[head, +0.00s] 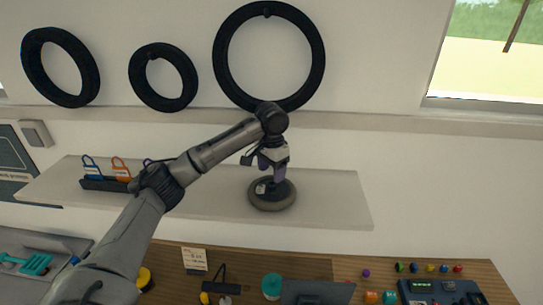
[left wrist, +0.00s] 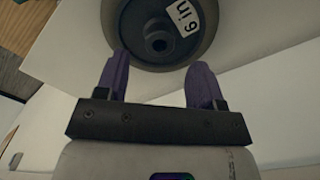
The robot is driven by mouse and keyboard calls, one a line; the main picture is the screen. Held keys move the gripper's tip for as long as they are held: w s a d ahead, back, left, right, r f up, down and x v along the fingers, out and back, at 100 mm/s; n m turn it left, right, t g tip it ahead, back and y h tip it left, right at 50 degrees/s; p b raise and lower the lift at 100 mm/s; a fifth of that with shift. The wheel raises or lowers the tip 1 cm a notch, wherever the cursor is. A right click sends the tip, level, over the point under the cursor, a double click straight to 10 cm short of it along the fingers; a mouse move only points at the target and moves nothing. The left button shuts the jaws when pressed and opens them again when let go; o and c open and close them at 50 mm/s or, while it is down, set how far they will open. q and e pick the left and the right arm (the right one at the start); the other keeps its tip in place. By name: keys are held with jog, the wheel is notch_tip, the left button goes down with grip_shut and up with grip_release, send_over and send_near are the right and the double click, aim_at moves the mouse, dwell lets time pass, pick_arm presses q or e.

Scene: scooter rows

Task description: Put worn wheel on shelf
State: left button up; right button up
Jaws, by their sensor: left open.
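The worn wheel (head: 272,204), dark with a greyish tyre, lies flat on the pale wall shelf (head: 325,200), right of the shelf's middle. In the left wrist view the wheel (left wrist: 185,52) shows its round hub and a white size label. My left gripper (head: 271,174) is just above the wheel in the head view, pointing down. Its purple fingers (left wrist: 159,72) are open and apart, with nothing held between them. I cannot tell whether a fingertip touches the wheel. My right gripper is not in view.
A dark rack (head: 105,185) with blue, orange and purple-handled items stands at the shelf's left. Black tyres (head: 318,50) hang on the wall above. The workbench (head: 315,265) below holds small tools and coloured parts. The shelf's right end is clear.

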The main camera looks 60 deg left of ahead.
pick_arm(q)
notch_tip(320, 180, up, 8)
jog(key=p, duration=0.1)
jog(key=shift+f+p, duration=0.25)
jog(key=shift+p, duration=0.05)
dwell(0.4)
